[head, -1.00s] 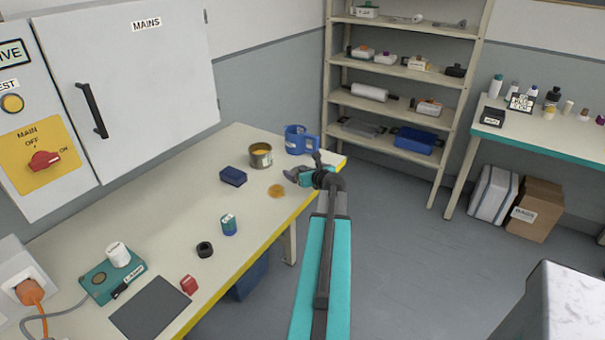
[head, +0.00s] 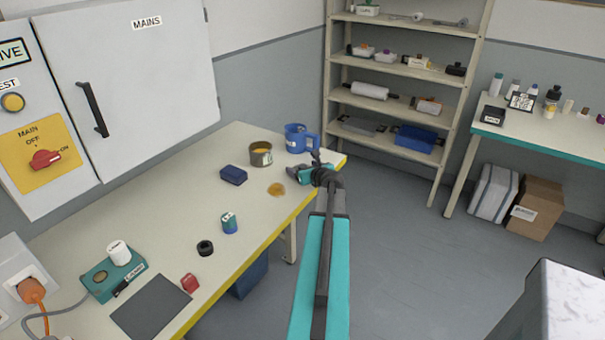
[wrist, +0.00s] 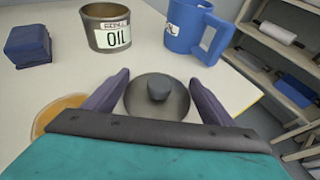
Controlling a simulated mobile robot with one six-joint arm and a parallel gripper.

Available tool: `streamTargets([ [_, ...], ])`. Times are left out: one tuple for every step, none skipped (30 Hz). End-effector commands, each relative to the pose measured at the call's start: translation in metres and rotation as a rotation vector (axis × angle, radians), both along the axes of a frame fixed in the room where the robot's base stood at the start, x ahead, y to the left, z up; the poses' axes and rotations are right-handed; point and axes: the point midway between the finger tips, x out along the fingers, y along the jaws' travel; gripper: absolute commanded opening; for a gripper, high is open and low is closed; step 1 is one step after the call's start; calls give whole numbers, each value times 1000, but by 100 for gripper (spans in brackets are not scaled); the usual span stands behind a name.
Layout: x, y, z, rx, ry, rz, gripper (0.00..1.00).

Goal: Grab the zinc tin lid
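The zinc tin lid (wrist: 135,100) is a round, dull grey disc with a dark knob on top, seen in the wrist view on the pale bench. My gripper (wrist: 158,80) is open, with one purple-grey finger on each side of the lid. I cannot tell whether either finger touches its rim. In the head view my gripper (head: 304,171) is low over the far right end of the bench, and I cannot make out the lid there.
An open tin marked OIL (wrist: 107,30) and a blue mug (wrist: 186,28) stand just beyond the lid. A dark blue box (head: 233,175) and an amber patch (head: 276,189) lie to the left. The bench's yellow edge (head: 265,233) is close.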

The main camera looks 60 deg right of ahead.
Motion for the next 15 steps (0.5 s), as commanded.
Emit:
streamTargets([
  [0, 1, -1, 0, 3, 2, 55],
  [0, 1, -2, 0, 3, 2, 54],
  [0, 1, -2, 0, 3, 2, 54],
  [0, 1, -2, 1, 3, 3, 54],
  [0, 1, -2, 1, 4, 3, 54],
  [0, 1, -2, 1, 4, 3, 54],
  [0, 1, -2, 1, 4, 3, 54],
  [0, 1, -2, 1, 4, 3, 54],
  [0, 1, -3, 1, 5, 3, 54],
  [0, 1, -3, 1, 5, 3, 54],
  [0, 1, -3, 1, 5, 4, 54],
  [0, 1, -3, 1, 5, 4, 54],
  [0, 1, -3, 1, 6, 4, 54],
  [0, 1, -3, 1, 6, 4, 54],
  [0, 1, -3, 1, 6, 4, 54],
])
